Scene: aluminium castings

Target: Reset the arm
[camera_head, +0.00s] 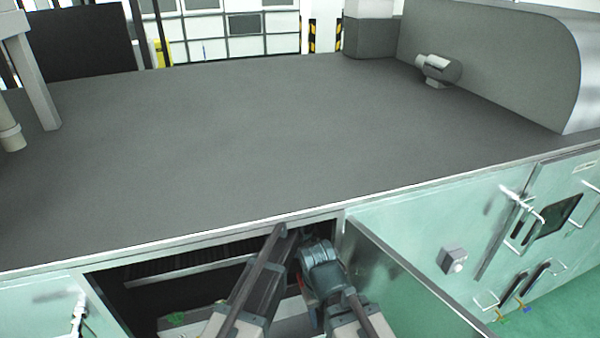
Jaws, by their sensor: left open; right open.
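My two arms come up from the bottom middle, close together, in front of an open compartment (150,290) in the pale green cabinet. My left gripper (291,232) is the higher one, near the counter's front edge. My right gripper (318,254) is just right of it and a little lower. The jaws are small and partly hidden by my own links. Both grippers are open, and I see no object held in either.
A wide dark grey countertop (230,130) lies bare beyond the arms. An open cabinet door (410,285) stands close on the right. Inside the compartment is a small green item (176,318). A grey fixture (438,70) stands at the back right, beside a curved metal housing (490,60).

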